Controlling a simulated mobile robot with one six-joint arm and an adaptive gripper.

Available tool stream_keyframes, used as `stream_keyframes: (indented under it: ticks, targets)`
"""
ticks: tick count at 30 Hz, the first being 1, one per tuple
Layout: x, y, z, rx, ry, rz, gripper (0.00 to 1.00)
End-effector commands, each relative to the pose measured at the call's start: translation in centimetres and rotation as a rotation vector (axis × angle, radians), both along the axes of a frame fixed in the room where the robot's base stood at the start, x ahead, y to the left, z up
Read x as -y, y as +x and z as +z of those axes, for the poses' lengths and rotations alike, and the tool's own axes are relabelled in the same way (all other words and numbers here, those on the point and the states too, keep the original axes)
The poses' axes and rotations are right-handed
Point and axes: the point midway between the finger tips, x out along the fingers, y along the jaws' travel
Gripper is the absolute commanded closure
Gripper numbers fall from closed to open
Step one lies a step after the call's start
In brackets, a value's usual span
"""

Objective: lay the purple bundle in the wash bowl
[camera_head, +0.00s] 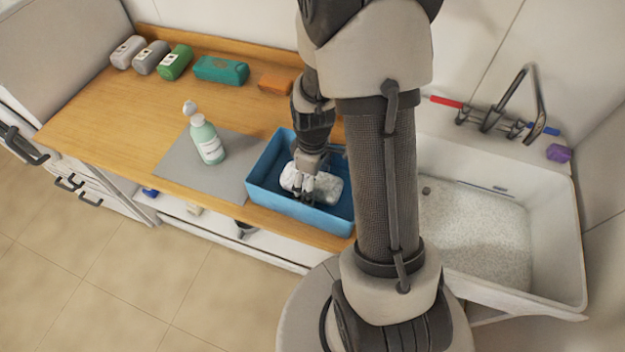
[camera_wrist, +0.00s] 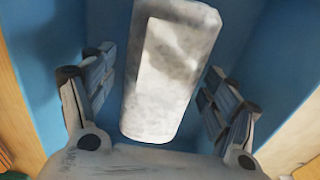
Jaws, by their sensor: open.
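A small purple bundle (camera_head: 558,152) sits on the back right ledge of the sink, far from my gripper. The blue rectangular tub (camera_head: 272,196), which I take as the wash bowl, stands on the wooden counter. A pale grey-white bundle (camera_head: 327,190) lies in it. My gripper (camera_head: 303,192) points down into the tub at this pale bundle. In the wrist view the pale bundle (camera_wrist: 170,75) lies between the spread fingers of my gripper (camera_wrist: 160,78), with visible gaps at both sides. The purple bundle is not in the wrist view.
A pump bottle (camera_head: 207,142) stands on a grey mat (camera_head: 172,160) left of the tub. Several wrapped bundles, among them a teal one (camera_head: 221,70), line the counter's back. The white sink (camera_head: 570,225) with a tap (camera_head: 530,95) is at right. My arm hides the middle.

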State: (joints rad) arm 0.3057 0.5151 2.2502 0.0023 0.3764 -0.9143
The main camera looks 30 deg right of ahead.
Motion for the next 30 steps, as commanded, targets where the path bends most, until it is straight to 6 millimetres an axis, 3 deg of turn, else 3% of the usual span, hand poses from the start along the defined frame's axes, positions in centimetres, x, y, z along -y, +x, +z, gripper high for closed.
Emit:
stream_keyframes:
  ticks: [12, 22, 26, 30]
  targets:
    - [0.1, 0.1, 9.0, 0.005, -0.002, 0.000, 0.20]
    - [-0.5, 0.0, 12.8, 0.021, -0.006, -0.021, 0.20]
    - [-2.2, -0.8, 16.9, 0.081, -0.017, -0.097, 0.20]
    - [-5.0, -3.1, 22.2, 0.169, -0.013, -0.224, 0.20]
